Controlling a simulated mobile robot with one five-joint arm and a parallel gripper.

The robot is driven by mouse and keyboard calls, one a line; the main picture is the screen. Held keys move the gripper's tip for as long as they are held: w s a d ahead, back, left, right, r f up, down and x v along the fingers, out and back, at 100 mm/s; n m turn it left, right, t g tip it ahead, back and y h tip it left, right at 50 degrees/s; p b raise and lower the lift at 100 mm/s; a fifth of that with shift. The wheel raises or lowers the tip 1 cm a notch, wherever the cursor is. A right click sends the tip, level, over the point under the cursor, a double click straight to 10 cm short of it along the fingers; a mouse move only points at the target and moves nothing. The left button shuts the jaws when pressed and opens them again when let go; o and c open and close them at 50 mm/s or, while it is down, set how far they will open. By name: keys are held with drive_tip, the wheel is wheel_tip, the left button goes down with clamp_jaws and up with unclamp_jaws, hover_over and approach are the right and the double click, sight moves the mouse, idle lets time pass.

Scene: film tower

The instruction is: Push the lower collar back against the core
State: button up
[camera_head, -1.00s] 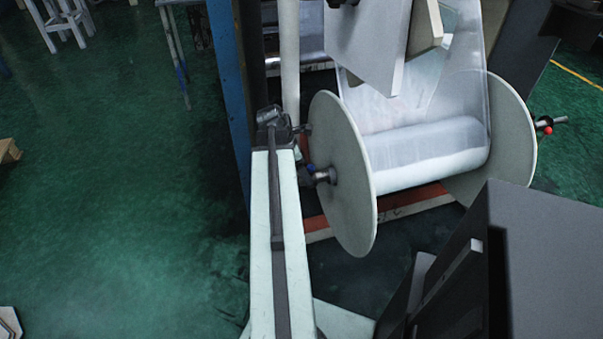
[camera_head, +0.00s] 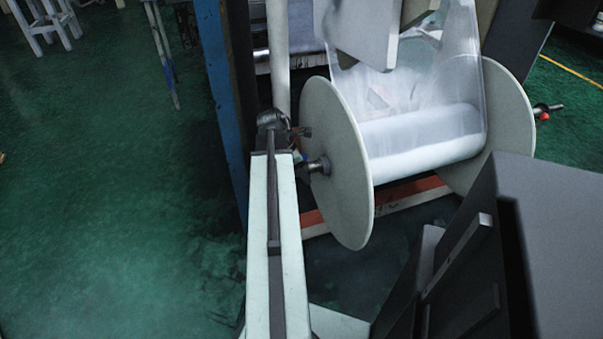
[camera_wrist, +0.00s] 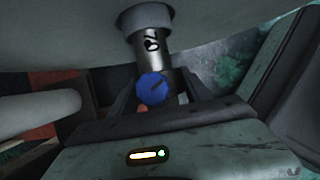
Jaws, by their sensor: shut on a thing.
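The lower film roll's white end disc (camera_head: 338,165) faces my arm, with a metal shaft (camera_head: 319,165) coming out of its hub. My gripper (camera_head: 301,146) is at the shaft's outer end, shut on the collar with a blue knob. In the wrist view the blue knob (camera_wrist: 152,88) sits between my dark fingers, and the collar body is mostly hidden. A length of shiny shaft (camera_wrist: 150,45) with dark marks shows between the knob and the grey hub (camera_wrist: 147,17), so the collar appears apart from the hub.
Clear film (camera_head: 440,75) runs up from the roll (camera_head: 420,140). A red knob (camera_head: 543,115) is on the shaft's far end. A blue post (camera_head: 217,90) and white pole (camera_head: 279,60) stand behind my gripper.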

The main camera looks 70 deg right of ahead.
sight(313, 162)
drive_tip(key=c, duration=1)
clamp_jaws()
drive_tip(key=shift+s+d, duration=1.5)
drive_tip(key=shift+s, duration=0.25)
drive_tip(key=shift+s+d, duration=0.1)
drive_tip(key=o, duration=1.7)
unclamp_jaws()
drive_tip(key=shift+s, duration=0.1)
drive_tip(key=p+v, duration=0.7)
drive_tip(key=v, duration=0.1)
drive_tip(key=shift+f, duration=0.1)
